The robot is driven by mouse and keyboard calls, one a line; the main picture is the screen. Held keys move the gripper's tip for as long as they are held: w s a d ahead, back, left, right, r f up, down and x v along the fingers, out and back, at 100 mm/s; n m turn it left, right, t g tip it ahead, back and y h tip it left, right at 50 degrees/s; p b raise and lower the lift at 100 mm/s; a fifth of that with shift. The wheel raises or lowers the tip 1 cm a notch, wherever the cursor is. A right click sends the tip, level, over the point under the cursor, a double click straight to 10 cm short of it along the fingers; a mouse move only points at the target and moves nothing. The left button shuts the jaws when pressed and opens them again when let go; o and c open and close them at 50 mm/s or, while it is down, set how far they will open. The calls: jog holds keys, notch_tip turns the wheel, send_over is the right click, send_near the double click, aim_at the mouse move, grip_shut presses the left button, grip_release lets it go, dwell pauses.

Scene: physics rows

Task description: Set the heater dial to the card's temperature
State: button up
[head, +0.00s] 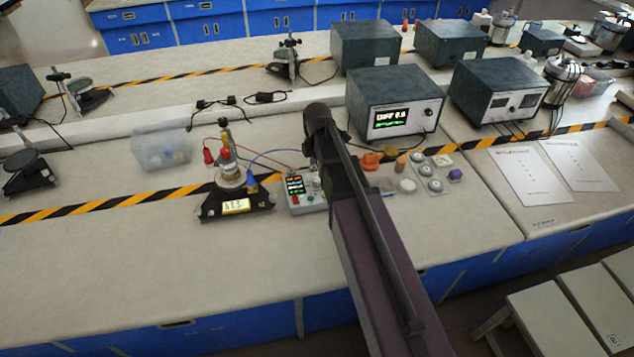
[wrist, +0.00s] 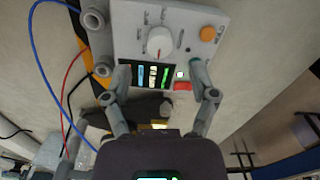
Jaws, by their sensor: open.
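The small pale control box (head: 306,203) stands on the bench, left of my arm, with a lit display (head: 294,184). In the wrist view, the box (wrist: 130,30) shows a round white dial (wrist: 160,42) with a pointer mark, above the display (wrist: 152,76). My open gripper (wrist: 150,72) has its fingers on either side of the display, below the dial and apart from it. In the head view my arm hides most of the gripper. A yellow-edged card (head: 236,206) sits on the black stand's base; its figures are too small to read surely.
The black stand (head: 213,206) carries a device with red and blue leads running to the box. A clear bin (head: 160,147) lies behind. Orange, white and purple parts (head: 370,161) lie to the right. A large instrument (head: 392,105) stands behind. The front bench at left is clear.

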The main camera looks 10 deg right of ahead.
aim_at(317, 179)
jog(key=shift+f+b, duration=2.05)
jog(key=shift+f, duration=0.3)
grip_shut()
